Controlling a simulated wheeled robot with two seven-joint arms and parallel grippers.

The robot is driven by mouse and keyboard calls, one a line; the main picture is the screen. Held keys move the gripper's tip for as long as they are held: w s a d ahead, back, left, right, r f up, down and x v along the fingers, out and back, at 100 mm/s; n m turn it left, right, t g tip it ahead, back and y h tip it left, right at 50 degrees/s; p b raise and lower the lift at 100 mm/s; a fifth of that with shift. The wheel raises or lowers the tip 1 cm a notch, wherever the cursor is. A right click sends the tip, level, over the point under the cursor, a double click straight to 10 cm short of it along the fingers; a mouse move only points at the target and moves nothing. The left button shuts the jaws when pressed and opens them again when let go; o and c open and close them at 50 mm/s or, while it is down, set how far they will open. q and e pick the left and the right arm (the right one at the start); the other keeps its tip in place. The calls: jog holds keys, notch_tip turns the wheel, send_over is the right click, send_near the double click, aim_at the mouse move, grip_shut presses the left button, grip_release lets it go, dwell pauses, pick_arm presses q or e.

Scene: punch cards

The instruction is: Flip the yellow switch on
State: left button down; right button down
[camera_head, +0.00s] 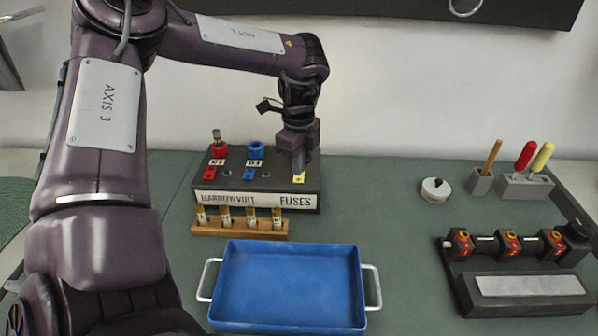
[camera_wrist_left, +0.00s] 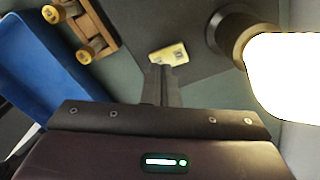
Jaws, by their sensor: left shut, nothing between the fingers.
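The fuse box (camera_head: 257,200) is a dark box labelled "FUSES" at the back of the table. It carries a red switch (camera_head: 210,174), a blue switch (camera_head: 249,174) and, at its right end, the yellow switch (camera_head: 299,178). My left gripper (camera_head: 299,172) points down over the yellow switch, its fingers shut and empty. In the left wrist view the fingertips (camera_wrist_left: 162,72) are right at the edge of the yellow switch (camera_wrist_left: 170,54) and partly overlap it. I cannot tell whether they touch, nor which way the switch is set. My right gripper is out of view.
A wooden rack (camera_head: 240,229) with several fuses stands before the box. A blue tray (camera_head: 290,324) with handles lies nearer. Red and blue round parts stand on the box behind the switches. A dark device (camera_head: 470,291) and tool holders (camera_head: 524,190) are at right. A large bright shape (camera_wrist_left: 285,80) fills the wrist view's right side.

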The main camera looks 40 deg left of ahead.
aim_at(299, 179)
pick_arm(q)
notch_tip(299, 179, up, 5)
jog(key=p, duration=0.2)
jog(key=shift+r+p, duration=0.1)
jog(key=shift+p, duration=0.25)
dwell(0.4)
